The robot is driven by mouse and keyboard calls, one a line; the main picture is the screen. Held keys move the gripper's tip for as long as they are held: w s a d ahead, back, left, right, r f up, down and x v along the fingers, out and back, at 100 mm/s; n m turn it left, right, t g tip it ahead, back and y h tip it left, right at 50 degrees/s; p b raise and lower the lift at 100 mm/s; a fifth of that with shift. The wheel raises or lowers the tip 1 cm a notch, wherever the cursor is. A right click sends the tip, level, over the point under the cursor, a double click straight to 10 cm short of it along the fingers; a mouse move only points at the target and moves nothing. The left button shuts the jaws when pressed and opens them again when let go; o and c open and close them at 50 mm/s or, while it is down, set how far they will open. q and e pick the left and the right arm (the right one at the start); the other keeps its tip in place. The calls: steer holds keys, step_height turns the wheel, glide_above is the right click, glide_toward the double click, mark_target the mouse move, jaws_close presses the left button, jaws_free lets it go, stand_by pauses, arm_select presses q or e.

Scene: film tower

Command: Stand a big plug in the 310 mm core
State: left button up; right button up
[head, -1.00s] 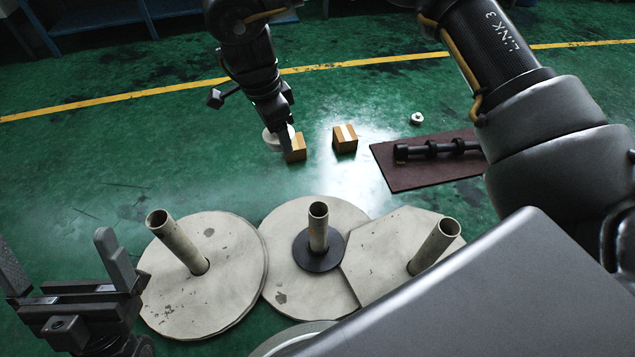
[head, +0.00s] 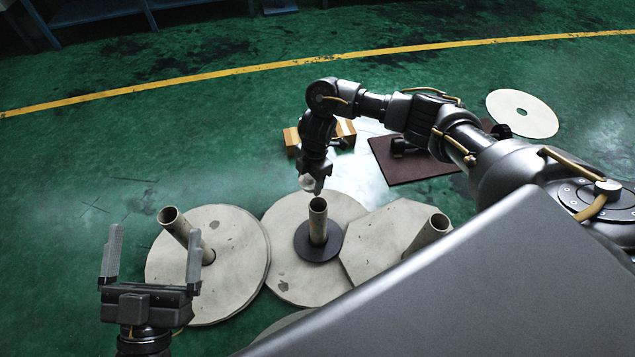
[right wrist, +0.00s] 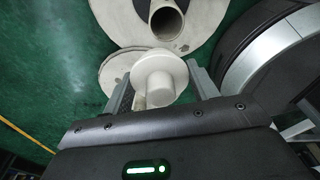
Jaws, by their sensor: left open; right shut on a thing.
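My right gripper (head: 313,182) is shut on a white big plug (head: 307,183), just above and behind the middle core (head: 318,222). In the right wrist view the plug (right wrist: 158,78) shows a wide flange and a narrower round end between the fingers; an open tube mouth (right wrist: 168,20) lies beyond it. The middle core stands upright with a dark collar at its foot. A left core (head: 188,236) and a right core (head: 429,235) lean outward in the picture. I cannot tell by sight which is 310 mm. My left gripper (head: 154,232) is open and empty, left of the left core.
Pale plates (head: 225,280) carry the cores. Wooden blocks (head: 293,140) stand behind my right gripper. A brown mat (head: 420,170) with dark bar parts lies beneath my right arm. A pale disc (head: 522,113) lies at the far right. Green floor is free at the left.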

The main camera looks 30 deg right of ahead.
arm_select(q)
steer(key=shift+s+d+f+g, duration=0.1)
steer(key=shift+d+f+g, duration=0.1)
steer(key=shift+f+g, duration=0.15)
arm_select(e)
steer(key=f+m, duration=0.1)
steer(key=s+d+f+m, duration=0.1)
steer(key=m, duration=0.1)
steer(key=shift+s+d+f+t, duration=0.2)
steer(key=shift+s+d+t, duration=0.1)
arm_select(q)
steer(key=shift+a, duration=0.1)
arm_select(e)
steer(key=shift+f, duration=0.1)
